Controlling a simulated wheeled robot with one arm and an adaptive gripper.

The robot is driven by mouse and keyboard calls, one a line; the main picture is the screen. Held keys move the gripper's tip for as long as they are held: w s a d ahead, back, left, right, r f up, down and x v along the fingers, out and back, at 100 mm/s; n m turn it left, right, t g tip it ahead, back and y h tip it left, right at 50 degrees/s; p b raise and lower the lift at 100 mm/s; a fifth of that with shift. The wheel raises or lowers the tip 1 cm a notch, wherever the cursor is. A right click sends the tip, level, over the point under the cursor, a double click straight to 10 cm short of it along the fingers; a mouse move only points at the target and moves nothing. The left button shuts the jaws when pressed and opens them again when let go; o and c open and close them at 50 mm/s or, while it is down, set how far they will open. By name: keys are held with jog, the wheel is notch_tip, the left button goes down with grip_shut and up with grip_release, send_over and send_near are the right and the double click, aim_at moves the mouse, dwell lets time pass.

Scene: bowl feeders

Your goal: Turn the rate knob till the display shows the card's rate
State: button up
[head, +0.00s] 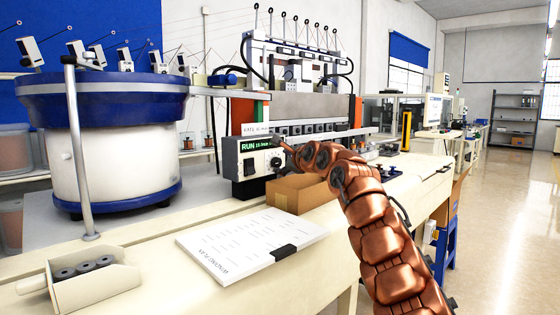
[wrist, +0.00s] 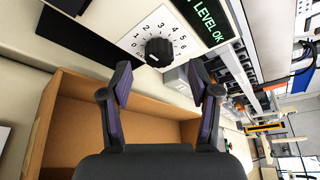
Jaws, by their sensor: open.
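The control box (head: 253,158) stands on the bench, with green text on its dark display (head: 258,144). In the head view the display starts with "RUN"; the smaller text after it is not clear. In the wrist view the display (wrist: 208,18) shows "LEVEL OK", cut off by the frame. The black ribbed rate knob (wrist: 158,52) sits on a white numbered dial; its pointer setting is not clear. A small white card (head: 255,128) stands on the box, too small to read surely. My gripper (wrist: 160,65) is open and empty, its fingertips either side of and short of the knob.
An open cardboard box (head: 298,193) sits just below and in front of the control box. A printed sheet (head: 250,245) and a tray of dark rollers (head: 85,272) lie on the bench. A blue and white bowl feeder (head: 110,140) stands left.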

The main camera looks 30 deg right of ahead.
aim_at(278, 162)
jog(key=shift+p+x, duration=0.7)
jog(key=shift+x, duration=1.05)
jog(key=c, duration=1.1)
